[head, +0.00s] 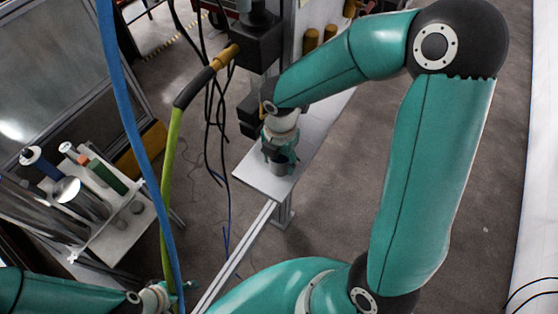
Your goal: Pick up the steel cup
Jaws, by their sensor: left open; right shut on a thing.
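The steel cup (279,169) is a small grey cylinder at the end of the pale shelf (259,184), in the middle of the head view. My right gripper (280,158) is above and around it, shut on it. The gripper hides the cup's upper part. The cup looks upright; I cannot tell whether its base touches the shelf. My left gripper (170,297) is at the bottom edge, left of centre, open and well apart from the cup. It is small and partly cut off.
A cart (118,237) with bottles and metal cylinders stands at the left. A blue hose (130,115) and a green hose (169,175) hang in front of it. Black cables hang left of the shelf. The floor (325,205) right of the shelf is clear.

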